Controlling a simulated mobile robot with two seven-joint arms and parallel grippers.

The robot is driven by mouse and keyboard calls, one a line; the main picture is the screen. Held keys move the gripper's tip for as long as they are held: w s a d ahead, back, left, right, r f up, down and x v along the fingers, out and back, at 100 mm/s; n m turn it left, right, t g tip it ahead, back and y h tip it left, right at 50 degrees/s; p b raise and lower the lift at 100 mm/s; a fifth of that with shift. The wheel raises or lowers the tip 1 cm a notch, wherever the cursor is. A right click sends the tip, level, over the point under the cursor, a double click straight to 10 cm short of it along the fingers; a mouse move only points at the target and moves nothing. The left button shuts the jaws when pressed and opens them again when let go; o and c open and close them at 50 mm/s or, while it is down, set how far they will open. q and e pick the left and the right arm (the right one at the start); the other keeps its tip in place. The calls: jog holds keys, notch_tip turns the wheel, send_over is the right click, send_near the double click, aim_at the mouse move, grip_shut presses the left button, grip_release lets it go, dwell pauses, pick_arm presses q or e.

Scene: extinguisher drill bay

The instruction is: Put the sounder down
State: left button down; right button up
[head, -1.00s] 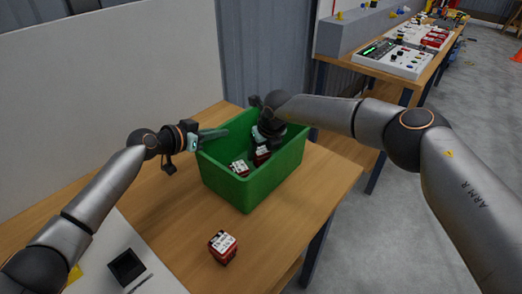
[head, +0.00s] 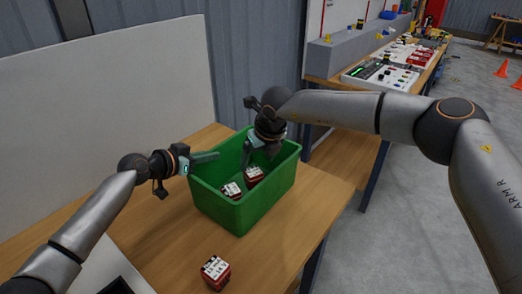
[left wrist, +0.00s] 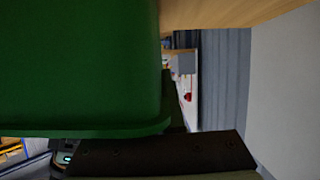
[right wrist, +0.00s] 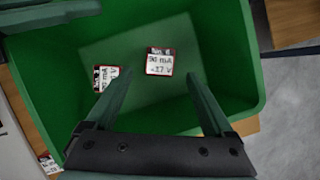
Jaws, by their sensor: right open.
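Two red boxes with white printed labels, seemingly sounders, lie inside the green bin (head: 240,217). One (head: 254,175) is to the right and the other (head: 231,190) to the left; the right wrist view shows them apart on the bin floor, right one (right wrist: 160,61) and left one (right wrist: 106,79). My right gripper (right wrist: 155,85) is open and empty above them, fingers pointing into the bin. My left gripper (head: 210,157) is at the bin's left rim; the left wrist view shows the green wall close by. Whether its fingers grip the rim is unclear.
A similar red box (head: 215,272) stands on the wooden table (head: 165,262) in front of the bin. A pale panel (head: 110,100) rises behind at the left. A bench with a control panel (head: 382,74) is at the back right. Orange cones (head: 502,69) stand on the floor beyond.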

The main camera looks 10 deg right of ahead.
jog(key=shift+v, duration=2.35)
pick_arm(q)
jog(key=c, duration=1)
grip_release()
jog(key=shift+o, duration=0.2)
